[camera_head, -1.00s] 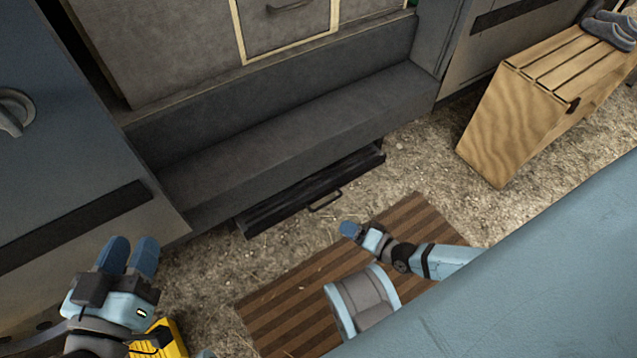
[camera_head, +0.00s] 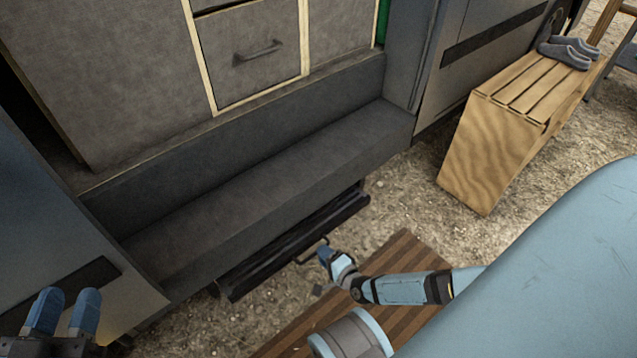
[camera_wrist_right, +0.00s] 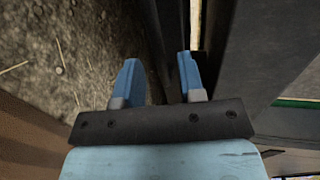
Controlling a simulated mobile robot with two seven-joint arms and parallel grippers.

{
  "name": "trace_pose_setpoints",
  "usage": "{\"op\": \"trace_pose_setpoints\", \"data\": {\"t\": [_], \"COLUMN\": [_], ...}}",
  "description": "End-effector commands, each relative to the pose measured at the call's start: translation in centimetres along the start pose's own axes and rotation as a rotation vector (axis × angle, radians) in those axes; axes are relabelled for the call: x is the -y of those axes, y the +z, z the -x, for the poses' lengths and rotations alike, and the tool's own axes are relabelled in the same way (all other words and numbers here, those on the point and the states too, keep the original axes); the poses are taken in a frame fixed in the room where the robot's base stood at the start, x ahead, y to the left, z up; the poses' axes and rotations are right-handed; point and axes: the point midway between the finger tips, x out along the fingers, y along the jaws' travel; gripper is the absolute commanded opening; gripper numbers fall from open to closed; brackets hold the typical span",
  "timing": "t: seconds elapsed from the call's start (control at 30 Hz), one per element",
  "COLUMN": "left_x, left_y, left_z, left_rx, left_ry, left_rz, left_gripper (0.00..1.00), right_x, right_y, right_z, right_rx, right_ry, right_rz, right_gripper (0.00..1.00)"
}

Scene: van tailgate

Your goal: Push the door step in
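The door step (camera_head: 285,248) is a long black slab sticking out from under the grey van sill. A thin handle loop (camera_head: 312,250) is on its front edge. My right gripper (camera_head: 323,254) is at the front of the step, close beside the handle; I cannot tell whether they touch. In the right wrist view, its two blue fingers (camera_wrist_right: 160,82) are apart, with a dark edge running up behind the gap. My left gripper (camera_head: 64,312) is at the lower left, in front of the blue van panel, with its fingers apart and nothing seen between them.
A striped brown mat (camera_head: 400,255) lies on the gravel in front of the step, partly under my right arm. A wooden slatted bench (camera_head: 490,150) with grey shoes (camera_head: 566,50) stands at the right. The sill ledge (camera_head: 270,185) above the step is bare.

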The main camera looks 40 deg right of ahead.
Motion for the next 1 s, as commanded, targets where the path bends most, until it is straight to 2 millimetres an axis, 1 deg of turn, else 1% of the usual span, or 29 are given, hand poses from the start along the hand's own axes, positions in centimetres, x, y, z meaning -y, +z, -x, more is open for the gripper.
{"op": "trace_pose_setpoints", "data": {"t": [0.03, 0.1, 0.2, 0.33, 0.57, 0.67, 0.7, 0.73, 0.9, 0.97, 1.0], "left_x": [0.1, 0.3, 0.4, 0.5, 0.6, 0.6, 0.6, 0.6, 0.6, 0.6, 0.6], "left_y": [0.3, 0.3, 0.1, -0.2, -0.3, -0.3, -0.3, -0.3, -0.2, -0.3, -0.3], "left_z": [0.0, -0.1, -0.2, -0.3, -0.2, -0.1, -0.1, -0.1, -0.1, -0.1, -0.2], "left_rx": [-0.010, -0.020, -0.035, -0.048, -0.047, -0.046, -0.045, -0.045, -0.044, -0.045, -0.045], "left_ry": [0.000, -0.003, -0.006, -0.006, -0.003, -0.002, -0.002, -0.002, -0.003, -0.003, -0.004], "left_rz": [-0.019, -0.040, -0.060, -0.073, -0.083, -0.084, -0.084, -0.084, -0.082, -0.080, -0.079], "left_gripper": [0.38, 0.38, 0.38, 0.38, 0.38, 0.38, 0.38, 0.38, 0.38, 0.38, 0.38], "right_x": [-0.2, -0.2, -0.1, 0.0, 0.1, 0.1, 0.0, 0.0, 0.1, 0.2, 0.3], "right_y": [0.0, 0.1, 0.1, 0.1, 0.1, 0.1, 0.1, 0.1, 0.1, 0.1, 0.1], "right_z": [-0.9, -1.8, -2.5, -3.0, -3.0, -3.0, -3.0, -3.0, -3.0, -3.4, -4.0], "right_rx": [0.001, 0.002, 0.001, 0.001, 0.001, 0.001, 0.001, 0.001, 0.001, 0.001, 0.001], "right_ry": [-0.002, -0.001, 0.000, 0.000, 0.000, 0.000, 0.000, 0.000, 0.000, -0.001, -0.003], "right_rz": [0.001, 0.001, 0.000, 0.000, 0.000, 0.000, 0.000, 0.000, 0.000, 0.000, 0.001], "right_gripper": [0.36, 0.36, 0.36, 0.36, 0.36, 0.16, 0.07, 0.00, 0.00, 0.00, 0.00]}}
